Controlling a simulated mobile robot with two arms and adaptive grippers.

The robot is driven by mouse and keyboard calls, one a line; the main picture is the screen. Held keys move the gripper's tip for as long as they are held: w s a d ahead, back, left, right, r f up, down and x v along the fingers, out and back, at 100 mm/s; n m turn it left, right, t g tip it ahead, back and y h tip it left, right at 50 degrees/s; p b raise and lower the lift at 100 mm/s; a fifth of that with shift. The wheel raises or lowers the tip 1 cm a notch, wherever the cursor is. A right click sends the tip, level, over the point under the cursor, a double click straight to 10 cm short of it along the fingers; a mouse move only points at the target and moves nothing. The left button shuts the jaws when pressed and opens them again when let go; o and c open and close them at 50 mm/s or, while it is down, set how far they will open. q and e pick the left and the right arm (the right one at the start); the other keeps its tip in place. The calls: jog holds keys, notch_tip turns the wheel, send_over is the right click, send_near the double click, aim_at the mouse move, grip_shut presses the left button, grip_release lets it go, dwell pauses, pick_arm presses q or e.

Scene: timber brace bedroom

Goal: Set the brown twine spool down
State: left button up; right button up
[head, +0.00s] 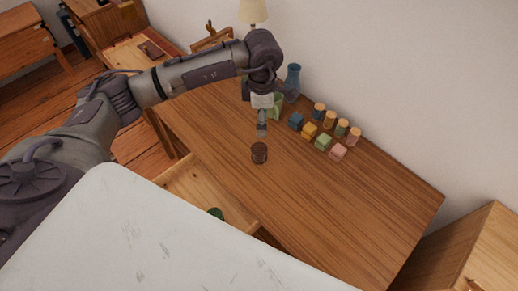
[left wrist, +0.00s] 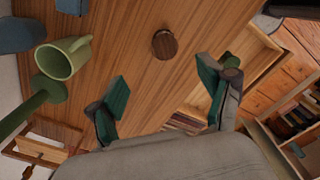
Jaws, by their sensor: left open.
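The brown twine spool (head: 259,153) stands upright on the wooden desk (head: 330,210), near the edge beside an open drawer. It also shows in the left wrist view (left wrist: 164,44), beyond the fingertips and with bare desk around it. My left gripper (head: 262,131) points down just above and behind the spool in the head view. Its two green-padded fingers (left wrist: 163,86) are spread wide, with nothing between them. The spool appears clear of both fingers. My right gripper is in neither view.
A green mug (left wrist: 62,58) and a blue vase (head: 292,83) stand behind the gripper. Several coloured blocks (head: 323,142) and cork-topped jars (head: 341,127) line the desk's wall side. An open drawer (head: 190,180) holds a green item (head: 216,213). The desk's right half is clear.

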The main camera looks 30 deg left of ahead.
pick_arm(q)
jog(key=p, duration=0.2)
send_over(259, 149)
jog(key=f, duration=0.8)
jog(key=shift+w+d+f, duration=0.15)
jog(key=shift+w+f, duration=0.05)
jog(key=shift+w, duration=0.2)
jog(key=shift+s+f, duration=0.15)
jog(key=shift+f, duration=0.15)
jog(key=f, duration=0.1)
jog(key=f+p, duration=0.1)
jog(key=f, duration=0.1)
jog(key=shift+s+f, duration=0.3)
jog(key=shift+f, duration=0.5)
jog(key=c, duration=1.3)
jog(key=shift+w+r, duration=0.1)
